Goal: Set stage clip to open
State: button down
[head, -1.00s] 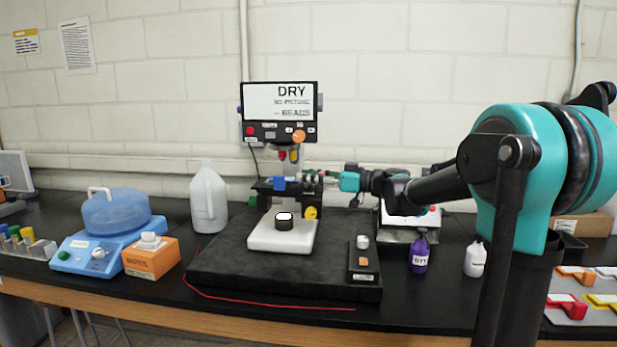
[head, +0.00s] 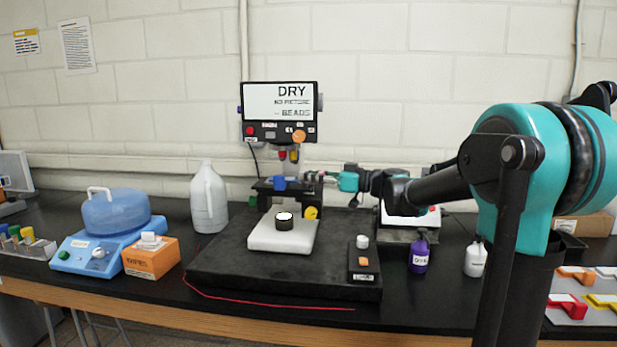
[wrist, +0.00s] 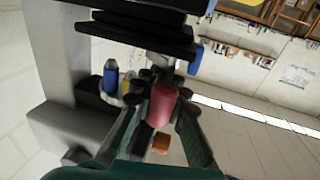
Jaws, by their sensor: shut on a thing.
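A microscope with a screen (head: 280,103) reading "DRY", "NO PICTURE" and "BEADS" stands on a dark slab. Its black stage (head: 268,188) carries a blue part (head: 280,183). My gripper (head: 322,177) reaches in from the right to the stage's right end. In the wrist view my gripper (wrist: 163,108) is shut on a red rounded piece (wrist: 163,104), between its teal fingers. The piece sits at the stage, and I cannot tell whether it is the stage clip's handle. The clip's own position is hidden or too small to tell.
Below the stage are a white base (head: 282,236) and a yellow knob (head: 311,213). A small black box (head: 364,262) lies at the slab's right front. A purple bottle (head: 419,254) and a white bottle (head: 475,258) stand to the right. A jug (head: 208,202) stands left.

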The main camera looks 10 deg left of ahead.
jog(key=shift+s+m+t, duration=0.1)
jog(key=shift+m+t, duration=0.2)
jog(key=shift+t, duration=0.1)
jog(key=m+t+h, duration=0.1)
jog(key=m+t, duration=0.1)
jog(key=m+t+h, duration=0.1)
jog(key=t+h, duration=0.1)
jog(key=t, duration=0.1)
jog(key=m+t+h, duration=0.1)
jog(key=m+t, duration=0.1)
jog(key=shift+s+m+t+h, duration=0.3)
jog(key=m+t+h, duration=0.3)
jog(key=h, duration=0.2)
jog(key=shift+m, duration=0.4)
jog(key=shift+d+m+t+h, duration=0.1)
jog(key=shift+m+t+h, duration=0.65)
jog(key=shift+h, duration=0.35)
jog(key=shift+m+h, duration=0.25)
jog(key=shift+h, duration=0.05)
jog(key=c, duration=1.6)
grip_release()
jog(key=shift+s+d, duration=0.1)
jog(key=shift+s, duration=0.05)
